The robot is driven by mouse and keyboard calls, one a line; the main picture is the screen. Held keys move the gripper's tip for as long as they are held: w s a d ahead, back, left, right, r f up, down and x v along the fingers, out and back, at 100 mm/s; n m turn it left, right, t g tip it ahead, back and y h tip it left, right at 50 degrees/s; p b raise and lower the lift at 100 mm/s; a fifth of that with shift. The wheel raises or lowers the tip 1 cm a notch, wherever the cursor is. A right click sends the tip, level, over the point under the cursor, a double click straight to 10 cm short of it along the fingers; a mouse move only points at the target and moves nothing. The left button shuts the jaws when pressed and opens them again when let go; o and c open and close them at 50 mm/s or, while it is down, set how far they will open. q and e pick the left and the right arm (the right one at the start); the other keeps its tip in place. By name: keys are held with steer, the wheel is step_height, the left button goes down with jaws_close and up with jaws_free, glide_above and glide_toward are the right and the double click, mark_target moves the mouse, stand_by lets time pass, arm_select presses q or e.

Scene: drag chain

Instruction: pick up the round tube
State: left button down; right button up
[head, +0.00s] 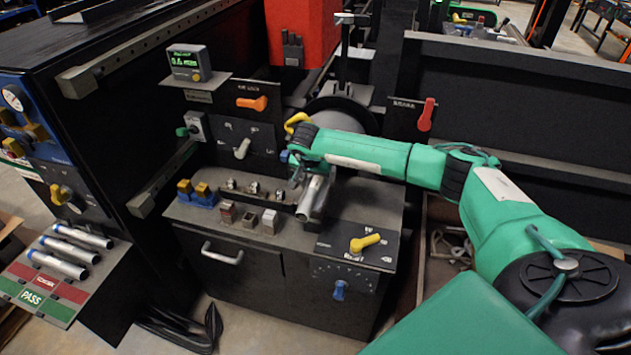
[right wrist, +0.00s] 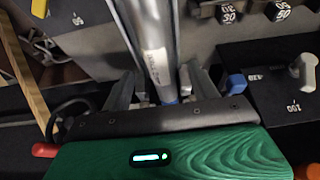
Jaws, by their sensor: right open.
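A round silver tube (head: 313,198) lies on the grey workbench top, near the middle of the head view. In the right wrist view the tube (right wrist: 151,38) carries a white label with print and a blue band at its near end. My right gripper (head: 304,176) is over the tube's far part. Its fingers are open, one on each side of the tube, apart from a clear grip. The exact gap between fingers and tube is hard to tell. My left gripper is not in view.
Several similar tubes (head: 72,246) lie on a PASS tray (head: 35,297) at left. Small blocks (head: 248,218) and a yellow knob (head: 365,242) stand beside the tube. Behind are a panel with an orange handle (head: 251,103), a red lever (head: 427,114) and a digital gauge (head: 188,62).

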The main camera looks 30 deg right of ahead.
steer(key=shift+p+x, duration=0.3)
steer(key=shift+x, duration=1.2)
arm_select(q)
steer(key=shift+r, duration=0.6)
arm_select(e)
steer(key=shift+r, duration=0.1)
jaws_close()
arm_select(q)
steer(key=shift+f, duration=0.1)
